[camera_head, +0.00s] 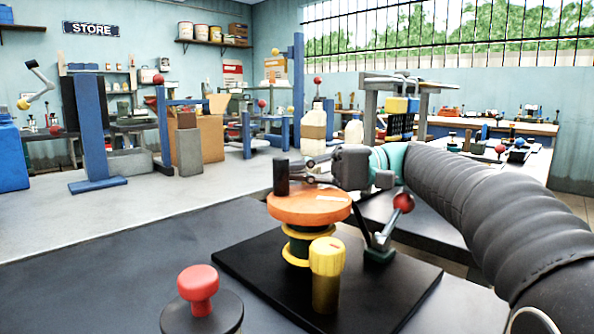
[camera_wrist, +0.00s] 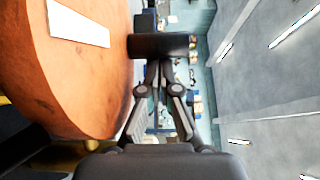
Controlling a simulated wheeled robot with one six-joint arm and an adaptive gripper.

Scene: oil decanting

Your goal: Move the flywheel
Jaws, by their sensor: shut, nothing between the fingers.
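The flywheel (camera_head: 308,208) is an orange disc with a white patch on top. It lies flat on a yellow and green hub above a black base plate. An upright black handle (camera_head: 282,177) stands near its rim. In the wrist view the flywheel (camera_wrist: 65,75) fills the left side, and its dark handle (camera_wrist: 160,44) lies across the picture just past the fingertips. My gripper (camera_head: 308,165) is above the disc, to the right of the handle. My gripper's fingers (camera_wrist: 163,68) are shut and empty in the wrist view. I cannot tell whether they touch the handle.
A yellow-topped knob (camera_head: 327,270) stands in front of the flywheel. A lever with a red ball (camera_head: 403,202) stands to its right, under my arm. A red push button (camera_head: 198,285) is at the front left. Workbenches and posts stand farther back.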

